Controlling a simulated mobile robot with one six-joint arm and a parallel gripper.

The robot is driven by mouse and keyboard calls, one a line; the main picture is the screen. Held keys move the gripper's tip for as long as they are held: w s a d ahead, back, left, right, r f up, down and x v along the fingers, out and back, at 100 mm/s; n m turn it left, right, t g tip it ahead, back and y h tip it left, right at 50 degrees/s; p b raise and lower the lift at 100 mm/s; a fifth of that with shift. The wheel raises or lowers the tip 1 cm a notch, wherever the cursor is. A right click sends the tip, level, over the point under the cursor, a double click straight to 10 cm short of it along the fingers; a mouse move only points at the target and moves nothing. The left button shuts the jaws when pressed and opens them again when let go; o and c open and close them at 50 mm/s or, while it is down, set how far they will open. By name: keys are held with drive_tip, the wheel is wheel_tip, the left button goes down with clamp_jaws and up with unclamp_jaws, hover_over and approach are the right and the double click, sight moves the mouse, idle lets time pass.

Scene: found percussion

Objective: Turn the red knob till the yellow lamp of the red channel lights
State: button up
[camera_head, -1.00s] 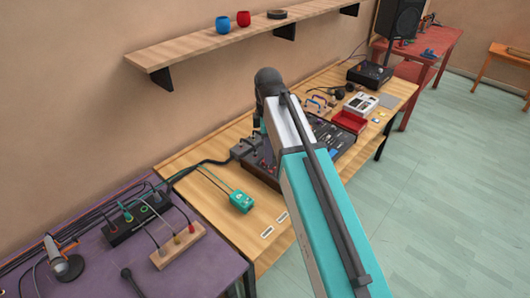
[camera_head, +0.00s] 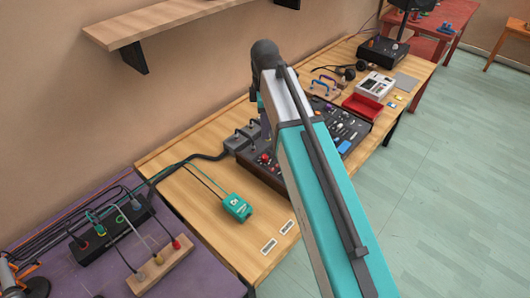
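The dark mixing console (camera_head: 247,167) lies on the wooden table, partly hidden behind my arm. A red knob (camera_head: 265,158) shows on its left part, with other small controls around it. Which channel each control belongs to is too small to tell, and I cannot make out a yellow lamp or whether one is lit. The end of my arm, with my gripper (camera_head: 265,128), hangs over the console's back left part, just above the red knob in the picture. Its fingers are small and partly hidden, so I cannot see whether they are open or touching anything.
A teal box (camera_head: 236,207) with cables sits on the bare table left of the console. Grey boxes (camera_head: 242,138) stand behind it. A red tray (camera_head: 362,107) and a white device (camera_head: 375,86) lie beyond. A wooden shelf (camera_head: 165,20) juts from the wall above.

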sight(265, 157)
drive_tip(key=shift+w+f, duration=0.4)
drive_tip(key=shift+f, duration=0.05)
drive_tip(key=shift+f, duration=0.1)
drive_tip(key=shift+f+p, duration=1.65)
drive_tip(key=shift+f, duration=5.15)
clamp_jaws()
